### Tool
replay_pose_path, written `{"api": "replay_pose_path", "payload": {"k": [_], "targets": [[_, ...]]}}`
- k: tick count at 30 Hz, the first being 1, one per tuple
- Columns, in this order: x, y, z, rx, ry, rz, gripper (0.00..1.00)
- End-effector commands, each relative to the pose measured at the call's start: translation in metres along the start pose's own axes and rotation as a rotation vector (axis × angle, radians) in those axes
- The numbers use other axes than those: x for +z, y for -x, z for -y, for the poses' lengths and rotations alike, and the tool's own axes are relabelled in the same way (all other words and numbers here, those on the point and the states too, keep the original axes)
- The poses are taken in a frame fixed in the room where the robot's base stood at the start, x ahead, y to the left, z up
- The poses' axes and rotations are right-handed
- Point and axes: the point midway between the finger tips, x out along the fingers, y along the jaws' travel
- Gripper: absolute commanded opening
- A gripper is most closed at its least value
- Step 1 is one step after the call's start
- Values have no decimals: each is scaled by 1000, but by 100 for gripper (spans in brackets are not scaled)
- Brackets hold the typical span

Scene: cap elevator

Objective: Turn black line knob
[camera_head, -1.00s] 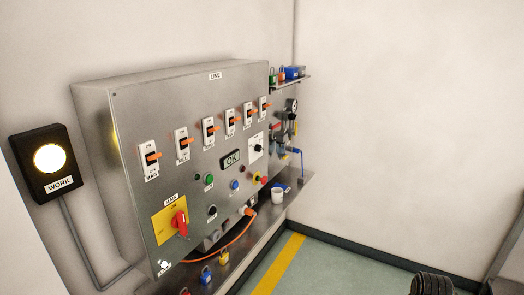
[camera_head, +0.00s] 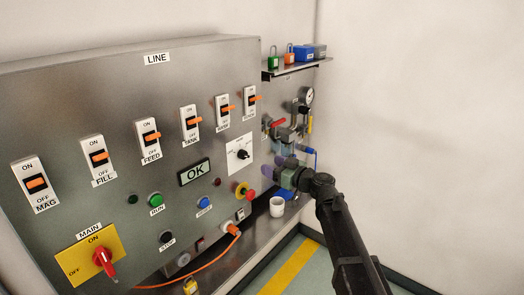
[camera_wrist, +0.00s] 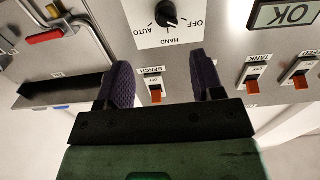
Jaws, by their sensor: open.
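The black line knob (camera_head: 242,154) sits on a white square plate on the steel LINE panel. In the wrist view the knob (camera_wrist: 166,14) is at the top centre, upside down, with OFF, HAND and AUTO marks around it. I cannot tell for sure which mark it points at. My gripper (camera_head: 281,169) is right of the knob and a little lower, by the panel's right edge. In the wrist view my gripper (camera_wrist: 162,76) shows two purple fingers spread apart with nothing between them. The knob lies beyond the fingertips, untouched.
A red emergency button (camera_head: 251,194) and a white cup (camera_head: 277,206) are near my gripper. Switches with orange levers (camera_head: 223,109) line the panel above. A shelf with padlocks (camera_head: 290,54) and valves with a gauge (camera_head: 309,95) are at the right. Open floor lies at lower right.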

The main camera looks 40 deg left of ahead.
Motion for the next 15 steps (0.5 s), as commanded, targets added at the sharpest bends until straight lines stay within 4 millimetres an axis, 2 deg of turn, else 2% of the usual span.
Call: {"api": "replay_pose_path", "payload": {"k": [5,8,11,15], "targets": [[0,0,0,2,48,2,61],[0,-9,0,1,47,3,61],[1,-28,-1,-1,46,3,61],[1,-63,-1,-2,46,4,61]]}}
